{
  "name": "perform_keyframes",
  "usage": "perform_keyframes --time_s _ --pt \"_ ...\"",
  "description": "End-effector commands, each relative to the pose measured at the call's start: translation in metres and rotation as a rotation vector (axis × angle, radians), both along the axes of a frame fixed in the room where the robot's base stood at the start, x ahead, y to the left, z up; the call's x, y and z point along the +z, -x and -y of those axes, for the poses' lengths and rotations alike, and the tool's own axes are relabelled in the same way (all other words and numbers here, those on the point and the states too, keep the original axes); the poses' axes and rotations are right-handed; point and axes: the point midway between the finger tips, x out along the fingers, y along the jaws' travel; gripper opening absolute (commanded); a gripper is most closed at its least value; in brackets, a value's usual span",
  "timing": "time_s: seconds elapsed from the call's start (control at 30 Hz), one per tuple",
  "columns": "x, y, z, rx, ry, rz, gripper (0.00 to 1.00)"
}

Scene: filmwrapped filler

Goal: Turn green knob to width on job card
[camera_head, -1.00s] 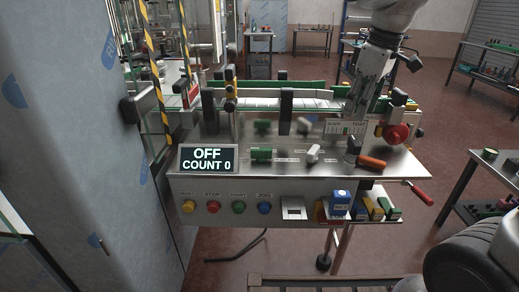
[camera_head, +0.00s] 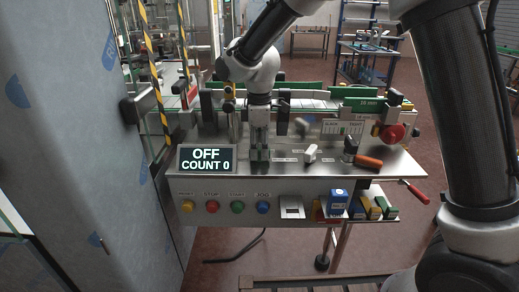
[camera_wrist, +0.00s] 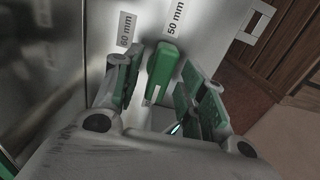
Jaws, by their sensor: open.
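The green knob (camera_wrist: 163,62) shows in the wrist view as a bar-shaped handle with a white mark near its lower end. Printed labels "60 mm" (camera_wrist: 126,30) and "50 mm" (camera_wrist: 176,18) stand beside it. My gripper (camera_wrist: 161,75) is open, with one finger on each side of the knob and gaps visible. In the head view my gripper (camera_head: 259,158) points down at the panel and hides most of the knob. A green card (camera_head: 368,104) at the back right reads a number in mm, seemingly 16 or 36, too small to be sure.
The steel panel (camera_head: 382,168) also carries a white-handled lever (camera_head: 310,153), an orange handle (camera_head: 368,162) and a red knob (camera_head: 392,133). The display (camera_head: 207,159) reads OFF, COUNT 0. Coloured buttons line the front. A large cabinet (camera_head: 70,150) stands close on the left.

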Motion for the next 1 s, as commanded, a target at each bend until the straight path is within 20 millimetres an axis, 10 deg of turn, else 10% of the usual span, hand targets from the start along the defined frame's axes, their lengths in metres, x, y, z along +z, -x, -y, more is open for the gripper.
perform_keyframes --time_s 0.37,0.6,1.0 --pt "-0.008 0.0 0.0003 -0.001 0.0 0.0 0.39" --pt "-0.0078 0.0 0.0004 -0.001 0.0 0.0 0.0" --pt "-0.0075 -0.0002 0.0004 -0.055 0.0 0.001 0.0"
